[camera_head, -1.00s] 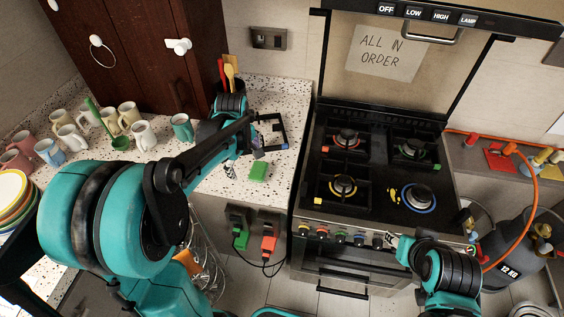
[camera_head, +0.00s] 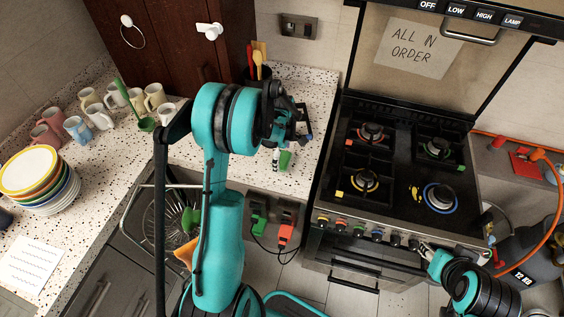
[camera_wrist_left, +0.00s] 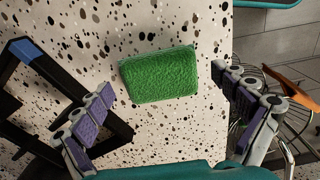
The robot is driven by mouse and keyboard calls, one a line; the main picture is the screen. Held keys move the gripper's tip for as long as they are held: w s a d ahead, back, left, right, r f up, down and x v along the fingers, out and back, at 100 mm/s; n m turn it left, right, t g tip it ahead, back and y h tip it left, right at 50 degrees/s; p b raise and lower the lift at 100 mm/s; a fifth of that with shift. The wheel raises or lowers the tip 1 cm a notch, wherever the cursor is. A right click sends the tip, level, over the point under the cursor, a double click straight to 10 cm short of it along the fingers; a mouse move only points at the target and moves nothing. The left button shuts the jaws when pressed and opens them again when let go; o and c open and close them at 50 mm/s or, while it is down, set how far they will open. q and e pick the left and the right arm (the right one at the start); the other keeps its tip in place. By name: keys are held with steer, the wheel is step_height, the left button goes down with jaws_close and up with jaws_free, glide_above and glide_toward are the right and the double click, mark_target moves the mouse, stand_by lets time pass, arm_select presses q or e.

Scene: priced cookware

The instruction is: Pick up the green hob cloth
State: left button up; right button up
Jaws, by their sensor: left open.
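The green hob cloth (camera_head: 286,161) lies on the speckled counter near its front edge, beside the cooker, partly hidden by my left gripper in the head view. In the left wrist view the cloth (camera_wrist_left: 158,74) is a textured green rectangle lying flat, slightly tilted. My left gripper (camera_wrist_left: 162,84) is open above it, with one finger to each side and the cloth between them, and nothing is held. In the head view the left gripper (camera_head: 288,150) is partly hidden by its own arm. My right gripper (camera_head: 424,250) is near the cooker's front knobs; its jaws are too small to read.
A black frame with a blue corner (camera_wrist_left: 28,58) lies close beside the left gripper's left finger. The cooker (camera_head: 400,180) stands to the right. Several mugs (camera_head: 100,115) and stacked plates (camera_head: 40,175) stand on the left. A wire rack (camera_wrist_left: 275,90) is beyond the counter edge.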

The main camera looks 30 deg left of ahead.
mark_target(282, 158)
arm_select(q)
steer(key=shift+f, duration=0.3)
steer(key=c, duration=1)
steer(key=shift+c, duration=0.2)
steer(key=shift+r, duration=0.1)
steer(key=shift+r, duration=0.55)
step_height(282, 158, up, 3)
steer(key=shift+f+p, duration=0.15)
steer(key=shift+p, duration=0.35)
steer(key=w+d+r+p, duration=0.1)
steer(key=d+r, duration=0.6)
steer(key=d, duration=0.4)
steer(key=shift+w+d, duration=0.3)
steer(key=shift+w, duration=0.05)
